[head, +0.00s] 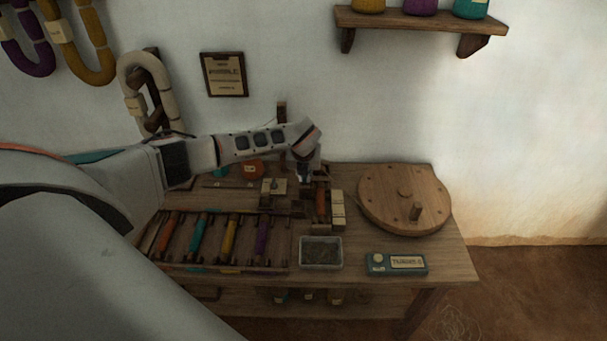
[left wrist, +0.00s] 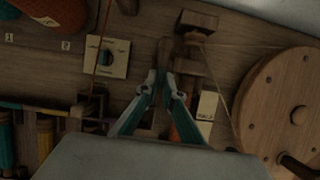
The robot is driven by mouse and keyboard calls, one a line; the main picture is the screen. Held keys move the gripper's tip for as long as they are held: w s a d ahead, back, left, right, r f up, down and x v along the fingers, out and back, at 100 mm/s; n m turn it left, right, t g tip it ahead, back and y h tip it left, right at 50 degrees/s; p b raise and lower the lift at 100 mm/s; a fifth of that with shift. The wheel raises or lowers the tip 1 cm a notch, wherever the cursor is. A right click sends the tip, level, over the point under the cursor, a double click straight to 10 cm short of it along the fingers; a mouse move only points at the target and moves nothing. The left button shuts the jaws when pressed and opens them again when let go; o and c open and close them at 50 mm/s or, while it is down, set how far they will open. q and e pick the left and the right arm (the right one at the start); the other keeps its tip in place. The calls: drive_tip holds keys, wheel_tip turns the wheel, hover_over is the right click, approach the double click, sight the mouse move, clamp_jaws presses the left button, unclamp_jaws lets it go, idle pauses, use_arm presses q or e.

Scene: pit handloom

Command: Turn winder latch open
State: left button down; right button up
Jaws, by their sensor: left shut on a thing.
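The bobbin winder has a large round wooden wheel (head: 378,200) with a peg, at the right of the table; the wheel also shows in the left wrist view (left wrist: 270,100). An orange bobbin (head: 320,203) sits in the winder's wooden frame left of the wheel. My left gripper (head: 306,176) is over this frame. In the left wrist view my left gripper (left wrist: 163,80) has its fingertips closed on a small wooden piece (left wrist: 165,50), which looks like the winder latch. The lower part of that piece is hidden by the fingers. My right gripper is not in view.
A rack (head: 215,268) of coloured bobbins lies at the left. A grey tray (head: 321,262) and a teal box (head: 417,265) are near the front edge. A small dial plate (left wrist: 107,57) is left of the gripper. A post (head: 282,115) stands behind.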

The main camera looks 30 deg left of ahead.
use_arm(q)
drive_tip(key=shift+f, duration=0.1)
idle(0.4)
drive_tip(key=c, duration=2.2)
unclamp_jaws()
drive_tip(key=shift+r, duration=0.4)
drive_tip(key=v, duration=1.1)
drive_tip(key=shift+s+d+r, duration=0.1)
drive_tip(key=shift+d+r, duration=0.05)
drive_tip(key=shift+d, duration=0.05)
drive_tip(key=shift+d, duration=0.1)
